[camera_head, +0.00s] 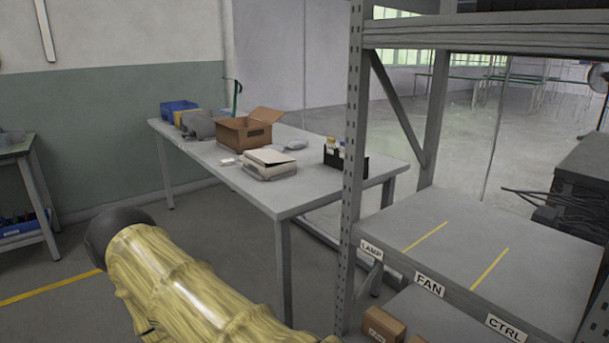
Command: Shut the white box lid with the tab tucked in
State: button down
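A white box (268,168) stands on the grey table (310,193), near the table's front edge. Its lid (268,156) looks partly raised, with a dark gap beneath it. The tab is too small to tell apart at this distance. My arm, in a yellowish sleeve, reaches in at the lower left, well short of the table. My gripper is not in view.
On the table are an open brown carton (246,130), a blue bin (178,109), a black caddy with bottles (345,160) and a small white item (227,161). A labelled metal shelf (470,250) stands at right. Floor before the table is clear.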

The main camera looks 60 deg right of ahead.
aim_at(268, 155)
jog(key=z, duration=0.45)
jog(key=k, duration=0.55)
jog(key=z, duration=0.8)
jog(key=i, duration=0.85)
jog(key=u, duration=0.1)
